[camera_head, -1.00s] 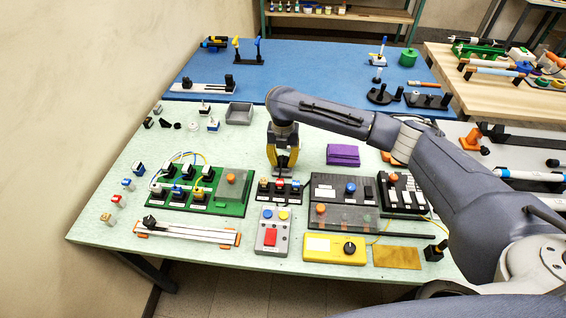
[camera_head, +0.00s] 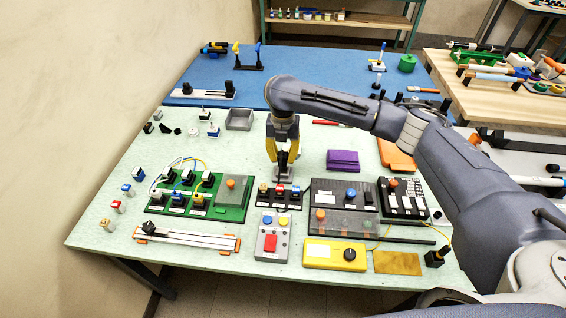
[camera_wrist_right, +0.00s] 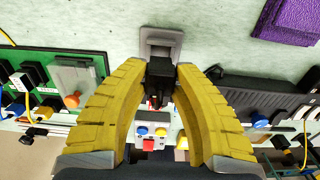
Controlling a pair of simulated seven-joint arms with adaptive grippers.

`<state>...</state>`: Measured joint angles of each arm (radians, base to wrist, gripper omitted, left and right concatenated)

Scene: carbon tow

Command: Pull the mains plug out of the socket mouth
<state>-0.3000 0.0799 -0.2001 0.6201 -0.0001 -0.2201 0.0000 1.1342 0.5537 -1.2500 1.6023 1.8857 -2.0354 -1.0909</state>
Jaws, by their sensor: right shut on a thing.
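My right gripper (camera_head: 283,160) points down over the middle of the pale table. In the right wrist view its yellow fingers (camera_wrist_right: 160,92) are shut on the black mains plug (camera_wrist_right: 159,82). The grey socket (camera_wrist_right: 160,37) stands right beside the plug in that view. In the head view the socket's grey base (camera_head: 283,173) shows just below the fingertips, and the fingers mostly hide the plug. I cannot tell how far the plug sits in the socket mouth. My left gripper is not in view.
A black strip with coloured knobs (camera_head: 279,197) lies just in front of the socket. A green wired board (camera_head: 232,210) is to the left and a dark panel (camera_head: 342,190) to the right.

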